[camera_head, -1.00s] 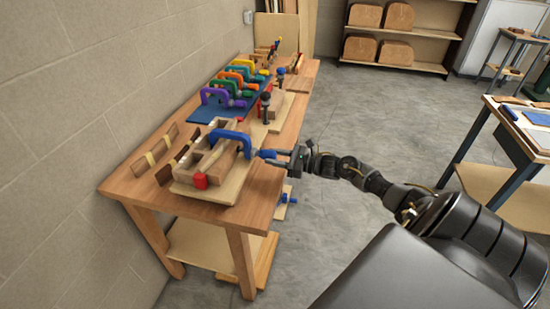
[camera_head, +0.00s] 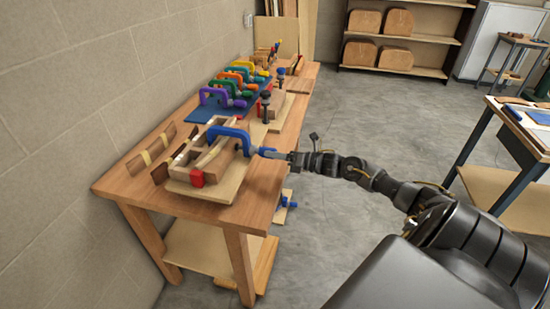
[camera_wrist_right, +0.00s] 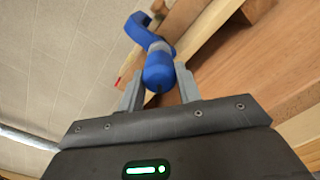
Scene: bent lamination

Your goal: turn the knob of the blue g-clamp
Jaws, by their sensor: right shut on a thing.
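The blue g-clamp (camera_head: 231,136) sits over the curved wooden lamination on a board near the front of the bench. Its frame also shows in the right wrist view (camera_wrist_right: 143,32). Its knob (camera_wrist_right: 158,74) points toward my right gripper and lies between the two grey fingers. My right gripper (camera_head: 271,154) reaches in from the right and is shut on this knob; the wrist view shows one finger on each side (camera_wrist_right: 159,88). The far side of the knob is hidden. My left gripper is in neither view.
A wooden workbench (camera_head: 262,190) stands along the wall. Purple (camera_head: 215,97), green, orange and other clamps lie behind on a blue mat (camera_head: 207,115). Open floor lies right of the bench; another table stands farther right.

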